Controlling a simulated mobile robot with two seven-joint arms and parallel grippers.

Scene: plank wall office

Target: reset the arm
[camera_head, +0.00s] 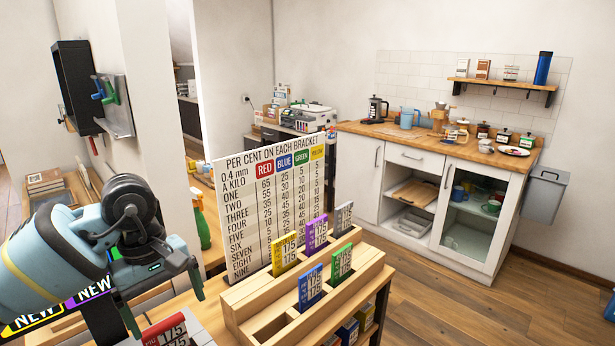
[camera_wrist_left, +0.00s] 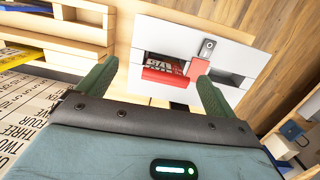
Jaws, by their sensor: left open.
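My left gripper (camera_head: 163,298) comes in from the left, above the near end of the workbench. Its two green fingers are apart with nothing between them, and they also show in the left wrist view (camera_wrist_left: 155,90). A red packet (camera_head: 166,330) marked 175 shows just below the fingers at the bottom edge of the head view. In the left wrist view a red packet (camera_wrist_left: 165,76) lies in a slot of a white holder (camera_wrist_left: 150,38), beyond the fingertips and apart from them. My right gripper is out of view.
A wooden rack (camera_head: 300,318) with yellow, purple, blue, green and grey packets stands right of the gripper. A price board (camera_head: 250,225) and green spray bottle (camera_head: 201,220) stand behind. A white kitchen cabinet (camera_head: 358,180) is far off. The floor (camera_head: 470,310) at right is clear.

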